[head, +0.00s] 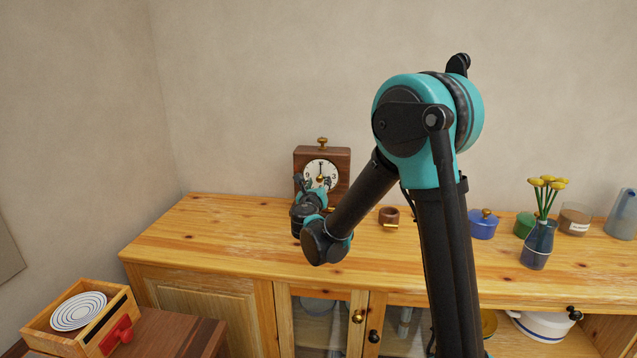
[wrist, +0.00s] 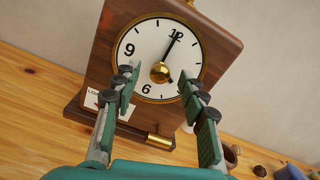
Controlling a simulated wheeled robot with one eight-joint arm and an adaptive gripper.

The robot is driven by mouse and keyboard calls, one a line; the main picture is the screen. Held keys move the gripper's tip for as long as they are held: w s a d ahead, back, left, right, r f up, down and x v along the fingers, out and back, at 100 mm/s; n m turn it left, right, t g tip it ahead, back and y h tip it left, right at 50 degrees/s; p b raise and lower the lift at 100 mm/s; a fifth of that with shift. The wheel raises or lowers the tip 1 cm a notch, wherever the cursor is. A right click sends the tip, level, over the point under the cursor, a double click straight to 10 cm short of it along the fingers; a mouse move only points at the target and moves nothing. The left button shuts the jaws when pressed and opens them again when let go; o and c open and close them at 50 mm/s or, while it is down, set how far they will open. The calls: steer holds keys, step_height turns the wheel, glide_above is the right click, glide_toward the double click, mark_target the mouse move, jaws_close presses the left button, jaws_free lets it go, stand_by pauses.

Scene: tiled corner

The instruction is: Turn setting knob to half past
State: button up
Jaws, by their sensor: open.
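A wooden clock (head: 342,160) stands on the cabinet top near the back wall. It also fills the upper part of the wrist view (wrist: 92,65), tilted in the picture. Its white dial (wrist: 140,45) has a brass rim and black numerals. A round brass knob (wrist: 160,72) sits at the dial's middle, and a long black hand points at the 12. My gripper (wrist: 159,80) is open in front of the dial, one finger to each side of the knob, apart from it in the picture. Whether the fingertips reach the knob's depth is unclear. In the head view, my gripper (head: 314,188) hides the lower dial.
A brass cylinder (wrist: 160,141) lies at the clock's base, with a white label (wrist: 94,99) at its left. A brown cup (head: 389,215), blue pot (head: 483,225) and flower vase (head: 538,245) stand to the right. The cabinet top (head: 200,225) is bare left of the clock.

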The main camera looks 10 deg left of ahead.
steer(key=shift+w, duration=0.55)
jaws_close()
steer(key=shift+m, duration=0.3)
